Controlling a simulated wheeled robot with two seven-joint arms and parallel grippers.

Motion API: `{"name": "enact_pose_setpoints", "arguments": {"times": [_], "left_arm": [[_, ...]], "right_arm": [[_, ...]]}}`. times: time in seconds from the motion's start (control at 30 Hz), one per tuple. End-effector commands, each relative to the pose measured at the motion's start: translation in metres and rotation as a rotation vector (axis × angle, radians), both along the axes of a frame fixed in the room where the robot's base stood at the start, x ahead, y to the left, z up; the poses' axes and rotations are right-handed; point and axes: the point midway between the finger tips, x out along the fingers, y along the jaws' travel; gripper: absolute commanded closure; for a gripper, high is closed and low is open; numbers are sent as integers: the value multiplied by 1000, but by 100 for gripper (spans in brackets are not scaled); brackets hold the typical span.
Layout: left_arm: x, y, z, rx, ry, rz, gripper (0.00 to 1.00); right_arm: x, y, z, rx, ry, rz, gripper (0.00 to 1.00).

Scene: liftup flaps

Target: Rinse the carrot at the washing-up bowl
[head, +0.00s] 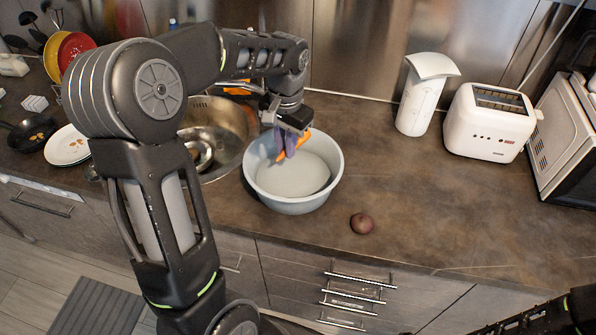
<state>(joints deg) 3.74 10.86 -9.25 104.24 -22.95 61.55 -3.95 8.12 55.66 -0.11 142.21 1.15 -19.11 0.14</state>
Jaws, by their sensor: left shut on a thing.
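The washing-up bowl (257,187) is round and pale grey-blue and stands on the brown counter, just right of the sink. My left gripper (287,146) comes down over the back of the bowl, with its purplish fingers shut on the orange carrot (304,138). The carrot shows on both sides of the fingers, tilted, its lower left end at or inside the bowl's opening. The fingers hide its middle. I cannot tell whether it touches the water or the bowl. My right gripper is out of view; only part of my right arm shows at the lower right.
A round brown-red item (361,223) lies on the counter right of the bowl. A metal sink (222,123) is left of it, partly behind my arm. A white container (422,95), a toaster (489,122) and a microwave (570,140) stand at right. The counter's middle right is clear.

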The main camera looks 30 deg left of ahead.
Motion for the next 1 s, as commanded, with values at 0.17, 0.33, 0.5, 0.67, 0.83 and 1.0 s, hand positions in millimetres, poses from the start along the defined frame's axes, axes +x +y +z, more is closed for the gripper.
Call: {"name": "enact_pose_setpoints", "arguments": {"times": [0.17,0.33,0.5,0.67,0.83,1.0], "left_arm": [[1,0,9,0,-4,0,100],[1,0,26,0,-3,0,100],[0,0,39,0,-2,1,100],[0,0,40,0,-1,1,100],[0,0,40,0,-1,0,100],[0,0,40,0,-1,0,100]], "right_arm": [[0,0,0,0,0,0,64],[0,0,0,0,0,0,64],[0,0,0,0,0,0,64],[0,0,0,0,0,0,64],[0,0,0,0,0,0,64],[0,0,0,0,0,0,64]]}}
